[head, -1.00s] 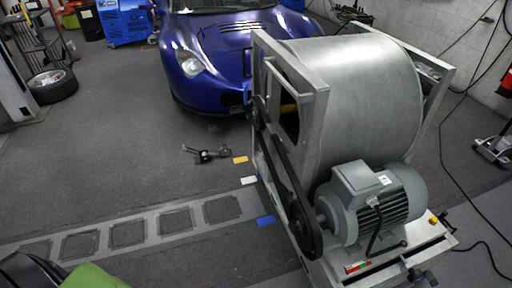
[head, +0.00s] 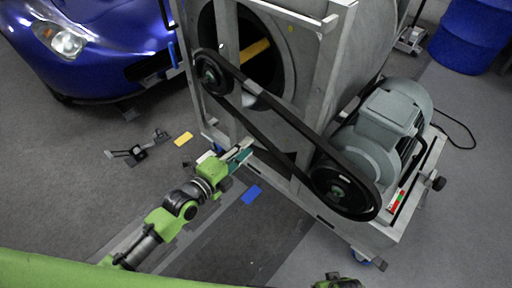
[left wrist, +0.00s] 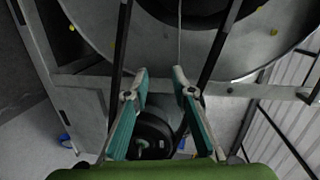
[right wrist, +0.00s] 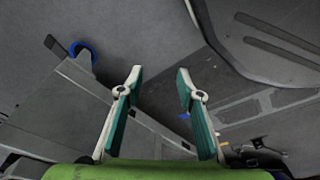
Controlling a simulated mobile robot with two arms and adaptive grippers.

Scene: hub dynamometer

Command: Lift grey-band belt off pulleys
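A black belt (head: 290,118) runs around a small upper pulley (head: 212,73) and a larger lower pulley (head: 345,191) on the dynamometer's side. My left gripper (head: 246,150) is below the belt's lower run in the head view. In the left wrist view it (left wrist: 161,72) is open and empty, with black belt runs (left wrist: 212,55) passing on both sides and a pulley (left wrist: 152,138) showing beyond the fingers. My right gripper (right wrist: 159,74) is open and empty over the floor; only a bit of its arm shows at the head view's bottom edge.
The grey motor (head: 385,125) stands beside the lower pulley on the steel frame (head: 365,232). A blue car (head: 90,45) is at the upper left. A black metal part (head: 138,150), a yellow card (head: 184,139) and a blue card (head: 252,195) lie on the floor. A blue barrel (head: 470,35) stands at upper right.

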